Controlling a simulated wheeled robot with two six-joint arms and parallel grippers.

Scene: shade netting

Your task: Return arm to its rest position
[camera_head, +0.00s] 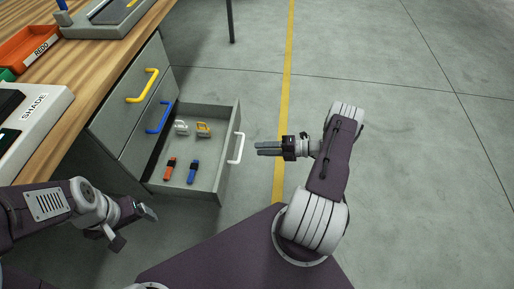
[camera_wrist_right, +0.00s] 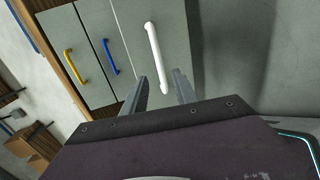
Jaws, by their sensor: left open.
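My right gripper (camera_head: 268,149) is to the right of the open bottom drawer, a short gap away from its white handle (camera_head: 236,148). In the right wrist view its two fingers (camera_wrist_right: 163,90) are apart with nothing between them, and the white handle (camera_wrist_right: 156,57) shows beyond them. My left gripper (camera_head: 135,221) is open and empty, low at the left, in front of the cabinet and near the drawer's near side.
The drawer (camera_head: 212,180) stands pulled out, holding a white and a yellow clip-like item, an orange item (camera_head: 169,169) and a blue item (camera_head: 193,172). Above are drawers with blue (camera_head: 158,117) and yellow handles. A wooden bench (camera_head: 100,65) is at left. Floor at right is clear.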

